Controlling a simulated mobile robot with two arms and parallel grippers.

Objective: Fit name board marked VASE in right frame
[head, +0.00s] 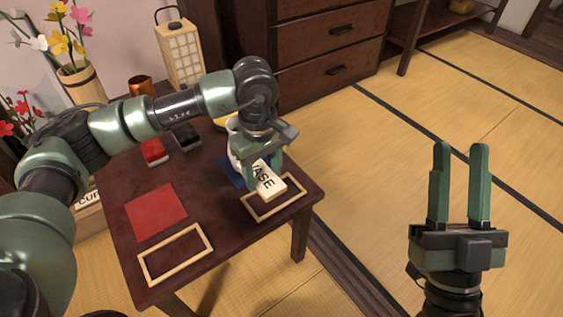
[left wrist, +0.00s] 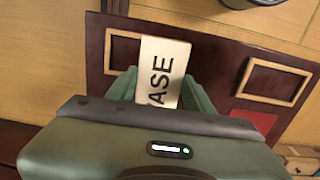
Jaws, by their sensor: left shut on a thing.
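The pale name board (head: 266,184) with black letters, "ASE" readable, is in my left gripper (head: 263,170), above the right frame (head: 285,208). The board looks tilted, its near end over the frame opening; I cannot tell whether it touches the frame. In the left wrist view the board (left wrist: 160,62) sits between the fingers, its first letter hidden, and overlaps the edge of the right frame (left wrist: 124,35). The left frame (head: 182,267) lies empty at the table's near left. My right gripper (head: 461,150) is open and empty, over the tatami right of the table.
The dark table (head: 220,225) also bears a red mat (head: 155,212), a blue mat (head: 230,172), a white vessel (head: 233,148) partly behind my gripper, and red and black boxes (head: 153,151). A "CUP" board (head: 88,199) is beside the table at left. A lantern (head: 183,55) stands behind.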

